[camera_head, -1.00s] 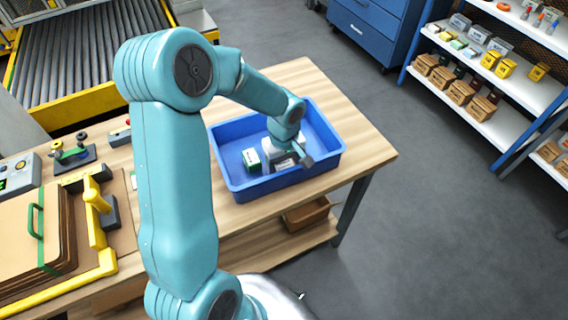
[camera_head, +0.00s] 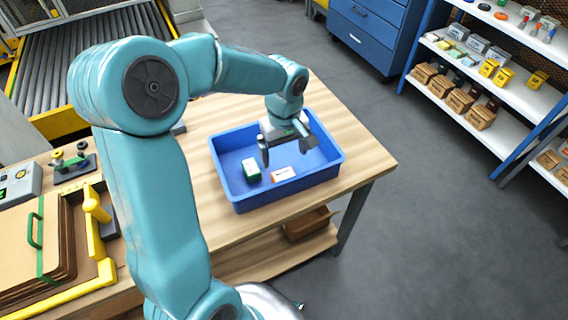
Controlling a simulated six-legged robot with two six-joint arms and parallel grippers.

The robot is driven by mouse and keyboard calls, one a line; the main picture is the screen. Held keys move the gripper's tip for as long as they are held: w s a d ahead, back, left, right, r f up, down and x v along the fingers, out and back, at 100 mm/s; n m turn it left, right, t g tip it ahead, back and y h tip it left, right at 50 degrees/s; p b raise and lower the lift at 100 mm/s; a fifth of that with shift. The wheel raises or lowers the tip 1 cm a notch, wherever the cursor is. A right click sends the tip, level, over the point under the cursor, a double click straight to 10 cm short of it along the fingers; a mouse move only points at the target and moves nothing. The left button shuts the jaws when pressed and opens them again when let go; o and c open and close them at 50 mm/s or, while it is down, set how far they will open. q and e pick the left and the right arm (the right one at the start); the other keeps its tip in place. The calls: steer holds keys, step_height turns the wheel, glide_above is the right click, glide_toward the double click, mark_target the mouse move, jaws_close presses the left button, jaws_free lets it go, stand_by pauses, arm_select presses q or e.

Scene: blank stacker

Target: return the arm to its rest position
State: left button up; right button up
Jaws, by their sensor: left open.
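My left gripper (camera_head: 287,150) is open and empty, fingers pointing down, above the blue tray (camera_head: 240,206) on the wooden table. My teal left arm reaches over from the left and covers part of the table. Inside the tray lie a green and white box (camera_head: 251,170) and a white box with an orange mark (camera_head: 283,174). Both boxes lie below the gripper, apart from its fingers as far as I can see. My right gripper does not show.
Brown sheets (camera_head: 22,235) with a green handle sit in a yellow-cornered fixture at the left. A roller conveyor (camera_head: 80,62) stands behind the table. A blue cabinet (camera_head: 366,30) and stocked shelves (camera_head: 490,62) stand at the right. The grey floor between is clear.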

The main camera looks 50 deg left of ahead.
arm_select(q)
step_height(320, 180, up, 2)
steer(key=shift+r, duration=0.15)
stand_by(0.3)
stand_by(0.3)
